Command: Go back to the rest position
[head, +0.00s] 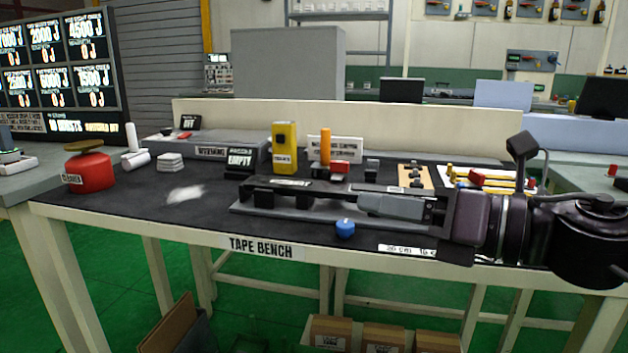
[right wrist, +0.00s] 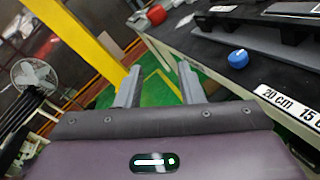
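My right gripper (head: 372,200) reaches in from the right of the head view, in front of the right part of the tape bench (head: 140,212). In the right wrist view its two grey fingers (right wrist: 158,84) stand apart with nothing between them, and green floor shows through the gap. A dark rail on a grey base plate (head: 265,216) lies on the bench to the left of the fingers, partly hidden by the gripper. A blue knob-like piece (head: 345,228) sits just below the fingers in the head view; it also shows in the right wrist view (right wrist: 238,58), apart from them. My left gripper is not in view.
On the bench stand a red canister (head: 90,172), a yellow box (head: 285,150), an orange cylinder (head: 325,146) and a tray (head: 412,178) of small parts. A yellow post (right wrist: 80,42) and a fan (right wrist: 35,75) show in the wrist view. Cardboard boxes (head: 384,337) lie below the bench.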

